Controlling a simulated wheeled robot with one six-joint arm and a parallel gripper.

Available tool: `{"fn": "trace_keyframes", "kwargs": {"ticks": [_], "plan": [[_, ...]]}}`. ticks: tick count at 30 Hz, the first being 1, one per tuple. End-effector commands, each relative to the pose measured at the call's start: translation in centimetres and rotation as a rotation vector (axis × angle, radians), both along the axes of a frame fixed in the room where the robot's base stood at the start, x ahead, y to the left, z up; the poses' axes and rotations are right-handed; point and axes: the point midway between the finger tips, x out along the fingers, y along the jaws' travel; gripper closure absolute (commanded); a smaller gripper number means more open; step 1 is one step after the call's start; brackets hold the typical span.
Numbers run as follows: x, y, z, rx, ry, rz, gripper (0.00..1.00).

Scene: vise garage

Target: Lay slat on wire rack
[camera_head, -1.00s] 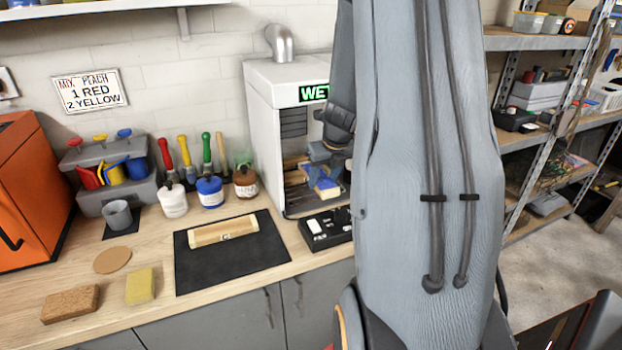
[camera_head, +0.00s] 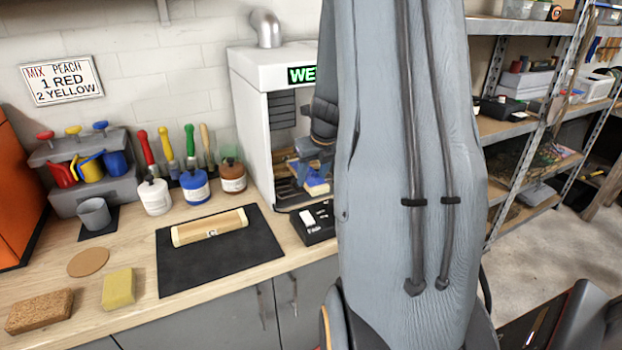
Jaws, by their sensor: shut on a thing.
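A small slat (camera_head: 317,188), blue with a pale edge, is at my gripper (camera_head: 313,170) inside the open front of a white cabinet (camera_head: 252,135). My gripper is shut on it, though the fingertips are small and partly hidden. The wire rack (camera_head: 286,190) shows as dark bars low in the cabinet, beneath the slat. Whether the slat touches the rack cannot be told. My arm hides the cabinet's right side. A pale wooden piece (camera_head: 209,228) lies on a black mat (camera_head: 225,265) on the bench.
A black box with a white switch (camera_head: 312,220) sits before the cabinet. Paint jars (camera_head: 195,187) with brushes stand left of it. A sponge (camera_head: 118,288), a cork block (camera_head: 40,311) and a grey cup (camera_head: 94,214) are farther left. Metal shelving (camera_head: 525,130) stands at right.

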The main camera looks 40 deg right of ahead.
Motion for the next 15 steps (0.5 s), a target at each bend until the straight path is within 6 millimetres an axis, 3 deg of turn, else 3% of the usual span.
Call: {"fn": "trace_keyframes", "kwargs": {"ticks": [8,9,11,15], "plan": [[0.01,0.01,-0.26,0.0,0.0,0.0,0.83],[-0.01,0.01,-0.21,0.0,0.0,0.0,0.5],[0.0,0.01,-0.2,0.0,0.0,0.001,0.4],[0.0,0.02,-0.18,0.0,0.0,0.001,0.38]]}}
